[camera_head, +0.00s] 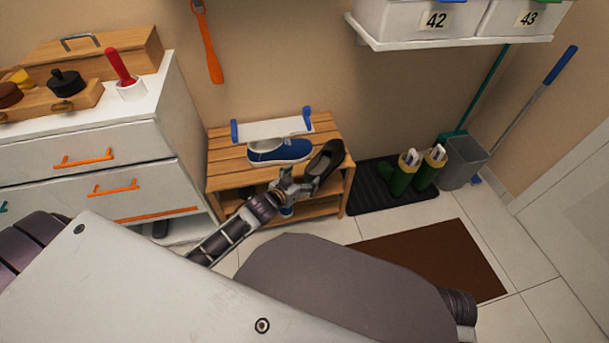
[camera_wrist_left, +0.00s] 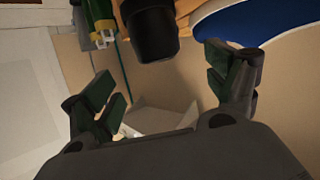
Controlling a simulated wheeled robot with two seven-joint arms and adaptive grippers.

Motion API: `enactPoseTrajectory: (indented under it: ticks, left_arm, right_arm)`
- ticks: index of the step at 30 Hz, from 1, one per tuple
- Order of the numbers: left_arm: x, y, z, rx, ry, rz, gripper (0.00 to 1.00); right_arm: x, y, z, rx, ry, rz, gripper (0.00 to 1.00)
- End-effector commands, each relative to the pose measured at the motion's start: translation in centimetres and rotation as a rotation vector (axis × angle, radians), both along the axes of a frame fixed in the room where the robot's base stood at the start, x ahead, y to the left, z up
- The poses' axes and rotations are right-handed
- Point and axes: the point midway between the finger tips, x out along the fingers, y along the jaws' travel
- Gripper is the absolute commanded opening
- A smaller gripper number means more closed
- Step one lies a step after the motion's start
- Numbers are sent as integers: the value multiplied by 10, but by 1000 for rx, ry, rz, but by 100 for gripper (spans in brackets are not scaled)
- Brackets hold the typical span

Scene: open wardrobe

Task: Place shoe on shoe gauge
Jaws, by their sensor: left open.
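The shoe gauge (camera_head: 272,129), a white plate with blue upright ends, lies at the back of the slatted wooden shoe rack's top. A blue shoe with a white sole (camera_head: 281,151) lies on the rack top in front of it; its edge also shows in the left wrist view (camera_wrist_left: 250,18). A black shoe (camera_head: 327,161) is at the rack's right end, tilted in the head view; a dark part of it seems to show in the wrist view (camera_wrist_left: 150,30). My left gripper (camera_head: 292,186) is open and empty, just in front of the shoes. My right gripper is out of view.
The wooden rack (camera_head: 222,157) has a lower shelf, with something blue partly hidden there. A white dresser (camera_head: 90,150) stands at left. Green boots (camera_head: 402,178) stand on a black mat at right, beside a grey bin (camera_head: 462,160). A wall shelf (camera_head: 420,42) overhangs at upper right.

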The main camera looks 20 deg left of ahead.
Motion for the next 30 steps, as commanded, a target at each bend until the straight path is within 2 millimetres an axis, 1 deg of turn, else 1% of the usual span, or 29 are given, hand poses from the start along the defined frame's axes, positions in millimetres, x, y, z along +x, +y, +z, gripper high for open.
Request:
enactPoseTrajectory:
  ticks: [4, 12, 23, 26, 30]
  left_arm:
    - [-4, 0, 2, 0, 0, 0, 87]
    - [-4, 1, 2, 0, 0, 0, 87]
    - [-6, 0, 0, 1, 9, 3, 87]
    - [-11, -2, -4, 7, 36, 11, 87]
    - [-27, -5, -14, 28, 107, 29, 87]
  right_arm:
    - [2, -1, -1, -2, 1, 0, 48]
    - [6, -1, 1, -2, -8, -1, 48]
    - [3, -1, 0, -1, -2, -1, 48]
    - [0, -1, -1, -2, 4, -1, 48]
    - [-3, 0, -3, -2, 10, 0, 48]
